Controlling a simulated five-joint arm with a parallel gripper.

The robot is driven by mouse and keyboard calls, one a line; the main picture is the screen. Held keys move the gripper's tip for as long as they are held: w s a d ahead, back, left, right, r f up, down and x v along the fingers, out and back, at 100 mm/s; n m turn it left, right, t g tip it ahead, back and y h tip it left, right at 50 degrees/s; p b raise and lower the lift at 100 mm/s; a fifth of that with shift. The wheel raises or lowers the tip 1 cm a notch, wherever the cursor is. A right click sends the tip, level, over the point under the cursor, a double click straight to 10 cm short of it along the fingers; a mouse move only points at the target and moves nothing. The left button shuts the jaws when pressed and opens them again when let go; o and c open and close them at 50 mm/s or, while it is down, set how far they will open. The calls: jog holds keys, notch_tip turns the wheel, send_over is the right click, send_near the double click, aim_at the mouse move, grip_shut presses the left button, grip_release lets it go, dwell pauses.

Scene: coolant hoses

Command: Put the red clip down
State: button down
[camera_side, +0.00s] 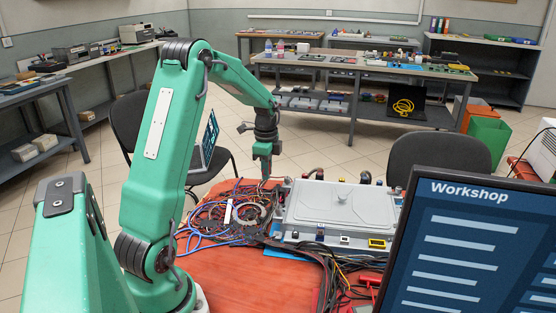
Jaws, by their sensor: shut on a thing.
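My gripper (264,177) points down over the cables at the middle of the red-orange table. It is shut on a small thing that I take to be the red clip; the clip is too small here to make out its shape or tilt. The fingertips are just left of the grey metal box (338,203). I cannot tell the exact gap between the fingertips and the cables below.
Blue, red and black cables (215,218) lie tangled left of the box. Dark hoses (325,258) run along its front. A monitor (470,245) blocks the right front. The table's (255,280) front middle is bare. Chairs stand behind.

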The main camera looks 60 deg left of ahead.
send_over(250, 191)
notch_tip(250, 191, down, 6)
jog(key=shift+s+r, duration=0.15)
jog(key=shift+r, duration=0.1)
jog(key=shift+f, duration=0.1)
jog(key=shift+f, duration=1.9)
jog(key=shift+f, duration=0.15)
jog(key=c, duration=1.4)
grip_release()
